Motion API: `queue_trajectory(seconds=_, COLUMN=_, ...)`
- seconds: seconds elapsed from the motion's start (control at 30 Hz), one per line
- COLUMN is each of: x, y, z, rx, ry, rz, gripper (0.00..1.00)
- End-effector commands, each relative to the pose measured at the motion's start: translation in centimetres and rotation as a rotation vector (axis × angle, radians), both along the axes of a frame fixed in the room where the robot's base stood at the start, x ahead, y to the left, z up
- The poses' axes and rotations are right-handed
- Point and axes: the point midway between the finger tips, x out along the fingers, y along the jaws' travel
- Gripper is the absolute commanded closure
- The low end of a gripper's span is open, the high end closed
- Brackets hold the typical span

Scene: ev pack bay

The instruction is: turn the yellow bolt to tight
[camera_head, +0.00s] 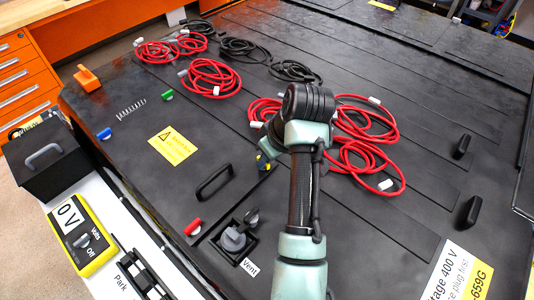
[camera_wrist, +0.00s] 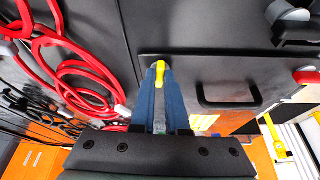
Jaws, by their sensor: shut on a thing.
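The yellow bolt (camera_wrist: 160,74) shows in the wrist view between the tips of my gripper (camera_wrist: 159,72), near a corner of the black cover panel. My blue fingers are shut on it from both sides. In the head view only a small bit of the yellow bolt (camera_head: 261,160) shows, left of my wrist. My arm hides most of my gripper there. How far the bolt is turned cannot be told.
A red bolt (camera_head: 193,227), a blue one (camera_head: 104,134) and a green one (camera_head: 167,95) sit around the panel. A black handle (camera_head: 214,181) rises from it, near the vent knob (camera_head: 234,238). Red cables (camera_head: 365,160) lie coiled beside my arm.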

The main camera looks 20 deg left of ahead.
Motion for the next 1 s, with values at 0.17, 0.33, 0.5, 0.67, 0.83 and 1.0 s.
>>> queue_trajectory(seconds=0.17, x=-0.26, y=0.20, z=0.47, rx=0.001, ry=0.000, rz=-0.138, gripper=1.00)
queue_trajectory(seconds=0.33, x=-0.39, y=0.30, z=0.53, rx=0.000, ry=-0.001, rz=-0.299, gripper=1.00)
queue_trajectory(seconds=0.5, x=-0.53, y=0.45, z=0.46, rx=-0.002, ry=-0.002, rz=-0.460, gripper=1.00)
queue_trajectory(seconds=0.67, x=-0.58, y=0.64, z=0.44, rx=-0.001, ry=-0.004, rz=-0.610, gripper=1.00)
queue_trajectory(seconds=0.83, x=-0.59, y=0.79, z=0.44, rx=-0.001, ry=-0.007, rz=-0.772, gripper=1.00)
queue_trajectory(seconds=1.0, x=-0.61, y=0.99, z=0.34, rx=-0.003, ry=-0.009, rz=-0.932, gripper=1.00)
